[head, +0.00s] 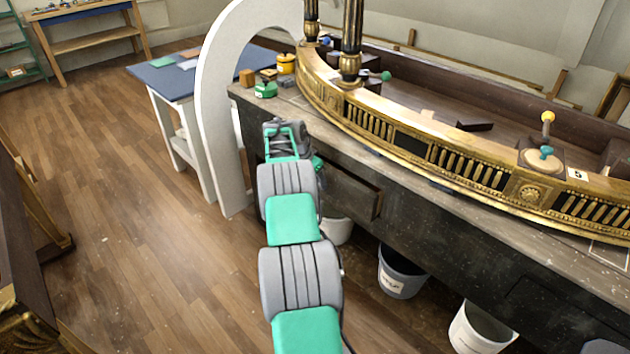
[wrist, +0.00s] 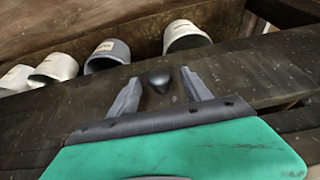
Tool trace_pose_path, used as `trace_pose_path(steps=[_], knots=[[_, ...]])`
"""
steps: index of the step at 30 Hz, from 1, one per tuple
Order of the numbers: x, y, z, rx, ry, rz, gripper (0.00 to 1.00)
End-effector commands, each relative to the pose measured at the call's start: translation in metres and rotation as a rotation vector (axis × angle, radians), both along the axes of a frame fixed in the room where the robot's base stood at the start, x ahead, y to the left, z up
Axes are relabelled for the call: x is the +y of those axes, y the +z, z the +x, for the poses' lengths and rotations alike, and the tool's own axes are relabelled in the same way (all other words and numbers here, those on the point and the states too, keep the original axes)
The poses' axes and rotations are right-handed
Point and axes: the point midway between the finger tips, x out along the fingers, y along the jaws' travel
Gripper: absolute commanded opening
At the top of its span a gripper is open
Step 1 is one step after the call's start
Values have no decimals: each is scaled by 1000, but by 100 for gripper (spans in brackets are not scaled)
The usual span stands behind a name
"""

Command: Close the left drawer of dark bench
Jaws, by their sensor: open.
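The dark bench (head: 440,225) runs along the right of the head view under a gilt console. Its left drawer (head: 352,192) stands pulled out from the bench front, partly hidden behind my arm. My gripper (wrist: 160,92) is open, with one finger on each side of the knob. I cannot tell whether the fingers touch the panel or the knob. In the head view the fingertips are hidden by my arm.
Buckets stand under the bench, among them a dark one (head: 400,273) and a white one (head: 480,328). A white arch (head: 222,110) and a blue-topped table (head: 165,77) stand left of the bench. Wooden floor (head: 150,240) is clear on the left.

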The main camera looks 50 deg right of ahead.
Motion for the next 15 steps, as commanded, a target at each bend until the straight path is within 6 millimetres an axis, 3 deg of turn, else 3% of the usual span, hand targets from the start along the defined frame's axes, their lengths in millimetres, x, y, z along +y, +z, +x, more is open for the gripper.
trace_pose_path(steps=[9, 15], knots=[[24, 57, 5, -3, 3, -2, 57], [28, 65, 5, -1, 3, 0, 57]])
